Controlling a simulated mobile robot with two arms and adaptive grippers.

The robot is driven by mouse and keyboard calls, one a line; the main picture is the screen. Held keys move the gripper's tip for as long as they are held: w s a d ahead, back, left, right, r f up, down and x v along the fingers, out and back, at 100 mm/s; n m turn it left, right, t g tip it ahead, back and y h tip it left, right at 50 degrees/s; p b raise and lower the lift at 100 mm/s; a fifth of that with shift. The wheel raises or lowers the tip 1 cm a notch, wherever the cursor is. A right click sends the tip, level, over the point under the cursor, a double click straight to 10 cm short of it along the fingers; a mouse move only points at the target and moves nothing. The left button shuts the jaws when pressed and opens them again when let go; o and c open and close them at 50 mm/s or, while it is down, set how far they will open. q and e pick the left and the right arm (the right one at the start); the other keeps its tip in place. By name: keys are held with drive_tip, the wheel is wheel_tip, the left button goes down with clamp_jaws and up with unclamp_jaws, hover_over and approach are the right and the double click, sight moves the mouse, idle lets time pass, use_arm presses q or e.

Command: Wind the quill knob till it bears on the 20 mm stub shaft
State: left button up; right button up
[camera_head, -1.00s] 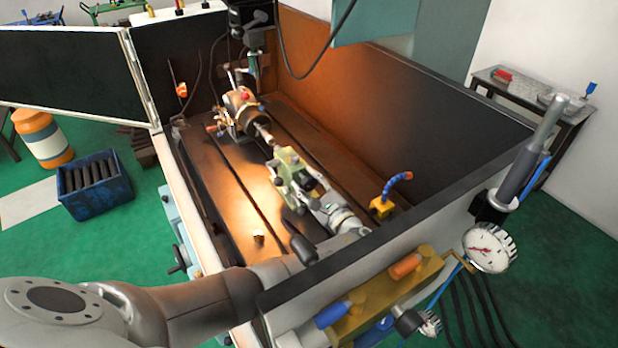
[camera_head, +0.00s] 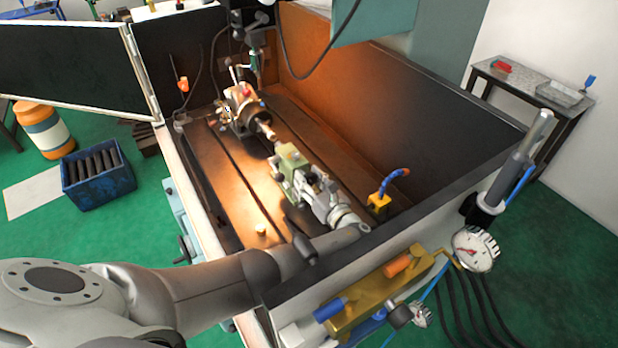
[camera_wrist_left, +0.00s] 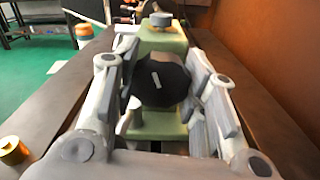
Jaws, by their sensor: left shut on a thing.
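The green tailstock (camera_head: 291,162) stands on the machine bed; it also fills the middle of the left wrist view (camera_wrist_left: 160,40). Its black quill knob (camera_wrist_left: 160,82), with a pale mark on its face, faces the wrist camera. My left gripper (camera_head: 305,182) reaches in from the front. In the left wrist view the gripper (camera_wrist_left: 163,88) has a finger on each side of the knob and is shut on it. The stub shaft (camera_head: 267,132) sticks out of the chuck (camera_head: 244,106) towards the tailstock. I cannot tell whether the quill tip touches it. My right gripper is not in view.
The enclosure's front wall (camera_head: 400,240) passes close under my left arm. A yellow block with a blue hose (camera_head: 379,204) stands right of the gripper. A small brass piece (camera_head: 261,229) lies on the bed at left. A pressure gauge (camera_head: 475,250) sits outside, front right.

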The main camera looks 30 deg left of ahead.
use_arm(q)
drive_tip(key=shift+s+f, duration=0.1)
drive_tip(key=shift+f, duration=0.1)
idle(0.4)
drive_tip(key=o, duration=1)
drive_tip(key=shift+r, duration=0.1)
drive_tip(key=shift+o, duration=0.2)
drive_tip(key=v, duration=0.7)
drive_tip(key=shift+d, duration=0.25)
